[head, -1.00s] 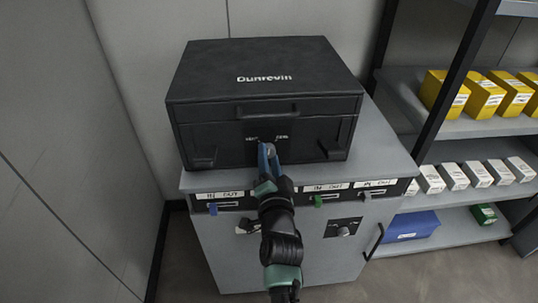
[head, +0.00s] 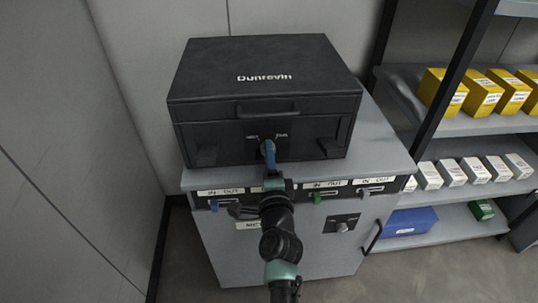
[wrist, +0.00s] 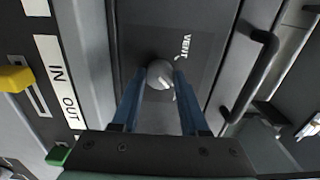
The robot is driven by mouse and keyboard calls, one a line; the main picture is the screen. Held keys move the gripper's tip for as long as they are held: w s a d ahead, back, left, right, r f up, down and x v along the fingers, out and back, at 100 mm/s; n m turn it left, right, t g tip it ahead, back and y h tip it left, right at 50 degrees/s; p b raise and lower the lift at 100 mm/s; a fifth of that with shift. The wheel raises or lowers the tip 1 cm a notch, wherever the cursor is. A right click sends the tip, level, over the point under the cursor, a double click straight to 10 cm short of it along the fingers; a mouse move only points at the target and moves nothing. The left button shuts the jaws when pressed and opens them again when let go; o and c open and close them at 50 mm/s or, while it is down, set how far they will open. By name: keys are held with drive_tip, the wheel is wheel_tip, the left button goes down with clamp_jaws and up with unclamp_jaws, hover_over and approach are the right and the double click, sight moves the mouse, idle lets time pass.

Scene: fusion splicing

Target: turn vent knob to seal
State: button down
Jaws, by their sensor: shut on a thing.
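The vent knob (wrist: 161,75) is a small round grey knob with a pale pointer mark, on the front face of the black Dunrevin case (head: 264,90). In the wrist view the word VENT is printed beside it; in the head view labels VENT and SEAL sit above it. My gripper (wrist: 160,80) has its blue fingers on both sides of the knob, shut on it. In the head view my gripper (head: 268,150) reaches up to the case front and mostly hides the knob.
The case stands on a grey cabinet (head: 385,147) with IN/OUT labelled sliders along its front edge. A black handle (wrist: 250,75) sticks out near the knob. Shelves at right hold yellow boxes (head: 480,97), white boxes and a blue bin (head: 410,222).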

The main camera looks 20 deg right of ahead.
idle(0.4)
drive_tip(key=shift+c, duration=2.1)
unclamp_jaws()
drive_tip(key=shift+s, duration=0.15)
drive_tip(key=p+v, duration=0.3)
drive_tip(key=v, duration=0.9)
drive_tip(key=shift+s, duration=0.35)
drive_tip(key=shift+a, duration=0.15)
